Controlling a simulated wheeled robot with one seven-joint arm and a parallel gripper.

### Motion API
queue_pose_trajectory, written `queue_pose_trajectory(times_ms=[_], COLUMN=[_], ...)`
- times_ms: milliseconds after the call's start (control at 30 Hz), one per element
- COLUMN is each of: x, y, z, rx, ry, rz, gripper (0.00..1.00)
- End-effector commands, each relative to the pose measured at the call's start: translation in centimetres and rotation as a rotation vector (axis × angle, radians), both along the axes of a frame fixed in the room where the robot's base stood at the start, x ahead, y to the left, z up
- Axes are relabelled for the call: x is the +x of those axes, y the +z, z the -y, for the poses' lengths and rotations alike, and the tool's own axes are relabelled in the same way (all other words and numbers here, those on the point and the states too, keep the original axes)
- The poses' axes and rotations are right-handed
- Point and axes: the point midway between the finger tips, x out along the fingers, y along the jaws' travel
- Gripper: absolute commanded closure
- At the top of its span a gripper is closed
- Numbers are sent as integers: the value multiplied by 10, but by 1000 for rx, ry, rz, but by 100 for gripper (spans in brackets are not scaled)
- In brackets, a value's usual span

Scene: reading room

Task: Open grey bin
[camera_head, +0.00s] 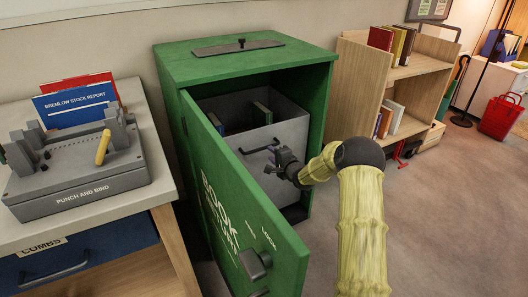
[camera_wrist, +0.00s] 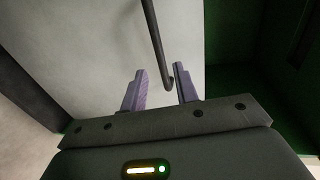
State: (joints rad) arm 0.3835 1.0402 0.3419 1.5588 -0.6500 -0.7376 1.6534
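The grey bin (camera_head: 286,133) sits inside a green book-return cabinet (camera_head: 320,112). It has a dark bar handle (camera_head: 259,147) on its front face, and books show inside its open top. The cabinet's green door (camera_head: 232,215) stands swung open toward the front left. My gripper (camera_head: 273,167) is at the bin's front, close to the right end of the handle. In the wrist view my gripper's two fingers (camera_wrist: 160,88) are apart, with the end of the dark handle (camera_wrist: 155,45) between or just beyond them. I cannot tell whether they touch it. The bin's pale front (camera_wrist: 90,50) fills the view behind.
A counter (camera_head: 110,197) with a punch-and-bind machine (camera_head: 75,168) stands at the left. A wooden bookcase (camera_head: 365,75) stands right of the cabinet. A red crate (camera_head: 501,117) is at the far right. The carpet (camera_head: 450,220) at the right front is clear.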

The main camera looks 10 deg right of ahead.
Motion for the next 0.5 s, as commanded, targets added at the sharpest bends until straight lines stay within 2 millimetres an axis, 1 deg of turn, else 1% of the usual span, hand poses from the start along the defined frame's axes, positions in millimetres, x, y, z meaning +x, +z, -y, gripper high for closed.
queue_pose_trajectory(times_ms=[33,200,500], x=[7,28,61], y=[-4,-9,-15], z=[-2,-9,-20], rx=[-1,-1,-1], ry=[0,0,0], rz=[3,1,1], gripper=[70,70,70])
